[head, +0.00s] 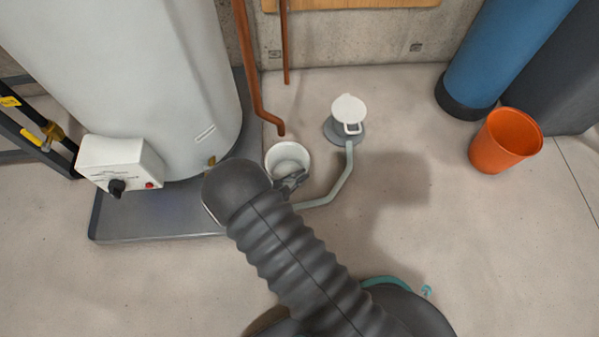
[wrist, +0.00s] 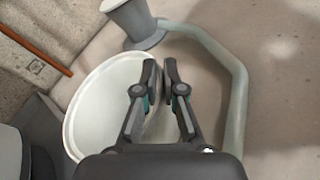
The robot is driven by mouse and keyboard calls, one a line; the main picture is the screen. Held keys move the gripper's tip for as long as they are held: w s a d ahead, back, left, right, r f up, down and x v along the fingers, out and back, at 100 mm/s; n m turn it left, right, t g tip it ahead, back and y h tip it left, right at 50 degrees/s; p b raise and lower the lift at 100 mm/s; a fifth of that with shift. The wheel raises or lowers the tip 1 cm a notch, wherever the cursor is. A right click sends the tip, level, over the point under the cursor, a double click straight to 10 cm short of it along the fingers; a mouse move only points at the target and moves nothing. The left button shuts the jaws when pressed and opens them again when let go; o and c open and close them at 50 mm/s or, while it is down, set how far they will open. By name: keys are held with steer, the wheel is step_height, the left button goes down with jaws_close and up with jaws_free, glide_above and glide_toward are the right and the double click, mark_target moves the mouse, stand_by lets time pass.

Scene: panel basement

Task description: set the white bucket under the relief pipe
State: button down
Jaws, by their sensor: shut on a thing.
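The white bucket (head: 288,155) is upright, just below and right of the lower end of the copper relief pipe (head: 281,128) in the head view. My gripper (head: 296,181) is at the bucket's near right side, shut on its rim. In the wrist view the round bucket (wrist: 95,100) fills the left middle, and my gripper's fingers (wrist: 160,78) pinch its right wall. The copper pipe (wrist: 36,50) shows at the upper left there. My arm hides part of the bucket's near side in the head view, and I cannot tell whether its base touches the floor.
The white water heater (head: 130,70) stands on a grey tray (head: 160,222) at left. A floor drain fitting with a white top (head: 348,110) and a grey-green hose (head: 340,180) are to the right. An orange bucket (head: 505,140) stands far right.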

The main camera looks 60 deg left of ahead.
steer(key=shift+f, duration=0.1)
steer(key=c, duration=1.3)
jaws_free()
steer(key=p+v, duration=0.1)
steer(key=v, duration=1.1)
steer(key=shift+w+r, duration=0.1)
steer(key=shift+r, duration=0.15)
